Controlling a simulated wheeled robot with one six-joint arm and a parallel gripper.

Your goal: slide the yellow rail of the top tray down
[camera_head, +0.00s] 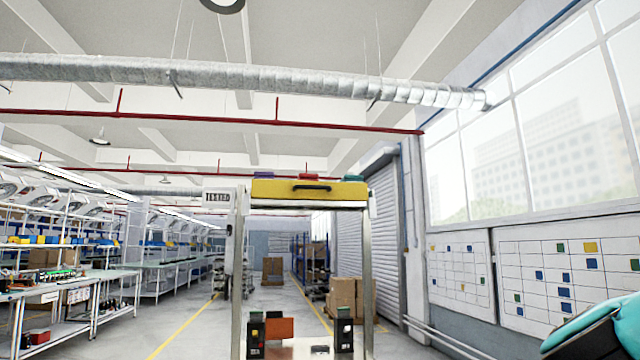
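The yellow rail (280,191) is the front edge of the top tray, high on an upright metal frame in the middle of the view. A black bar handle (311,187) is on its front face. Purple (265,175), red (309,177) and green (353,178) pieces show just above the rail. The tray's inside is hidden behind the rail. A teal and dark rounded part at the lower right corner seems to be my arm, apart from the rail. My gripper's fingers do not show.
A "TESTED" sign (217,197) stands at the frame's left post (238,275). Lower down are black devices (344,330) and an orange plate (279,328). Workbenches (60,291) line the left. Cartons (346,297) stand behind, and a wall with boards (567,275) is right.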

